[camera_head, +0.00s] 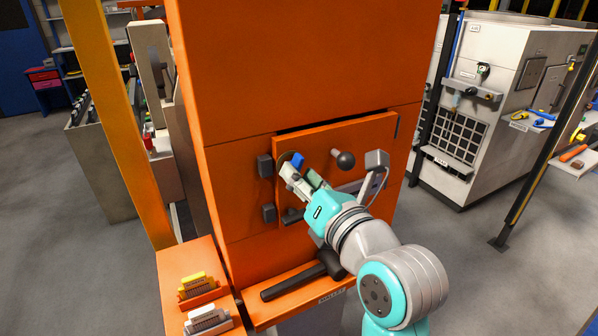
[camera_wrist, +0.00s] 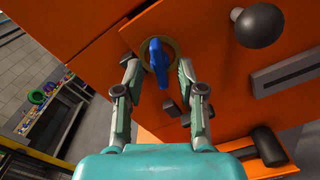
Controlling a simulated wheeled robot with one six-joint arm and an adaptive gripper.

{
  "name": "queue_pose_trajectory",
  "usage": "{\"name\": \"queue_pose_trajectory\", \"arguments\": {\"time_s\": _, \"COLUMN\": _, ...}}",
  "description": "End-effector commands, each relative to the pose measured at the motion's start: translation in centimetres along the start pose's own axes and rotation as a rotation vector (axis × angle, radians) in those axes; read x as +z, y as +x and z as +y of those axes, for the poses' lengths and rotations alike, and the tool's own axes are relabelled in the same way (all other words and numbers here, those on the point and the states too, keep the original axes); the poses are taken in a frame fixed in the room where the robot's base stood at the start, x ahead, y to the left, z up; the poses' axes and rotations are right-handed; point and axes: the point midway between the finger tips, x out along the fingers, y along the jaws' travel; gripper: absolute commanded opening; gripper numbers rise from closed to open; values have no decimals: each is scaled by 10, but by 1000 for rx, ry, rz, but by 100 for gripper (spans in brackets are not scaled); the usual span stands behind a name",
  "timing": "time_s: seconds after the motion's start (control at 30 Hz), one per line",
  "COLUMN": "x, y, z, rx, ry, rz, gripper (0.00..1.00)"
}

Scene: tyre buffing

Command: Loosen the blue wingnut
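The blue wingnut (camera_wrist: 158,62) sits on a round brass-coloured plate (camera_wrist: 174,50) on the orange panel. In the head view the wingnut (camera_head: 298,159) shows just beyond my fingertips, partly covered by them. My gripper (camera_wrist: 157,72) is open, with one finger on each side of the wingnut. In the wrist view a gap shows between each finger and the wingnut, and neither finger visibly grips it. In the head view my gripper (camera_head: 301,176) reaches the left part of the panel.
A dark ball knob (camera_head: 345,160) sticks out right of the wingnut. Dark hinge-like blocks (camera_head: 265,166) are at the panel's left edge. A grey box with a cable (camera_head: 377,160) is at its right. A mallet (camera_head: 300,279) lies on the orange ledge below.

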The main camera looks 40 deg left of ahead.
Motion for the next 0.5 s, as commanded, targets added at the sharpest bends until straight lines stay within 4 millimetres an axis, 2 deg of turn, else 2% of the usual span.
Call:
{"name": "queue_pose_trajectory", "arguments": {"time_s": 0.23, "x": 0, "y": 12, "z": 0, "rx": 0, "ry": -1, "rz": -1, "gripper": 39}}
{"name": "queue_pose_trajectory", "arguments": {"time_s": 0.5, "x": 0, "y": 14, "z": 0, "rx": 0, "ry": -1, "rz": -1, "gripper": 39}}
